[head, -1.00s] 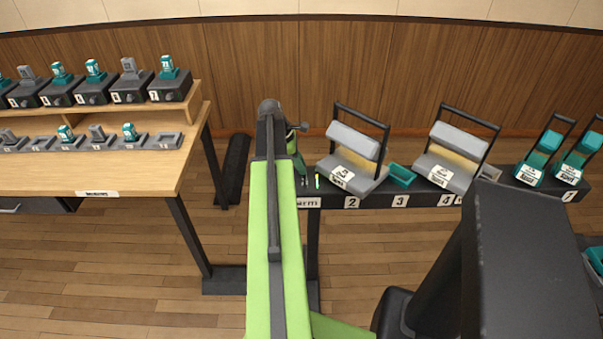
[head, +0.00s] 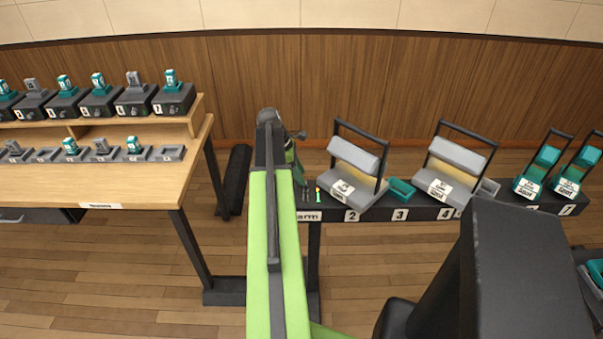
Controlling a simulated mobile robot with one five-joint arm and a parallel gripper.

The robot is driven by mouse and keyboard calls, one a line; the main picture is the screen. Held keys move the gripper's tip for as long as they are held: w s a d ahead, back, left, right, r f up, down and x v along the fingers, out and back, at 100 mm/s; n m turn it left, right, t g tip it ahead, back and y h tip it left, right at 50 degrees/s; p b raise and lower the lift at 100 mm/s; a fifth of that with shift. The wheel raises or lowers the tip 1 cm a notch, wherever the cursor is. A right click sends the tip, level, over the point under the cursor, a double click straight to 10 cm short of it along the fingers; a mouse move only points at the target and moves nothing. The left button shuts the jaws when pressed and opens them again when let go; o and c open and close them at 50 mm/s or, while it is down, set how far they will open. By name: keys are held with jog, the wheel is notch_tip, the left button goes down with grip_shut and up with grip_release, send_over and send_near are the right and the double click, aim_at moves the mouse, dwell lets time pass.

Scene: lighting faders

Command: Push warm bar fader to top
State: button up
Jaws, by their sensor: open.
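The bar with a white label reading "arm" (head: 309,216), its first part hidden by my arm, is at the left end of a long black rail (head: 375,212). Just above the label, a small yellow-green mark (head: 318,189) shows. I cannot tell whether it is the fader. My gripper (head: 304,190) hangs at the end of my green arm over this end of the rail. Its dark jaws are small here, open, with nothing visible between them. Whether they touch the fader cannot be told. My arm hides the rail's far left end.
Right along the rail stand grey tilting units (head: 354,161), a teal tray (head: 401,190) and teal units (head: 539,171). A wooden desk (head: 120,180) with several numbered boxes stands at the left. A dark roll (head: 236,178) stands behind.

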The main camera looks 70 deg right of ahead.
jog(key=p+v, duration=1.2)
jog(key=v, duration=0.3)
jog(key=w+a+n+t+h, duration=0.15)
jog(key=w+a+n, duration=0.45)
jog(key=w+a, duration=1.8)
jog(key=w+a+f+t, duration=0.1)
jog(key=w+a, duration=0.1)
jog(key=a, duration=0.8)
jog(key=w+a+t, duration=0.1)
jog(key=w+a, duration=0.2)
jog(key=a, duration=0.7)
jog(key=s+a+m+y, duration=0.3)
jog(key=a+m, duration=0.7)
jog(key=a, duration=0.7)
jog(key=shift+s+f+t, duration=0.35)
jog(key=shift+s+f, duration=0.05)
jog(key=shift+s, duration=0.05)
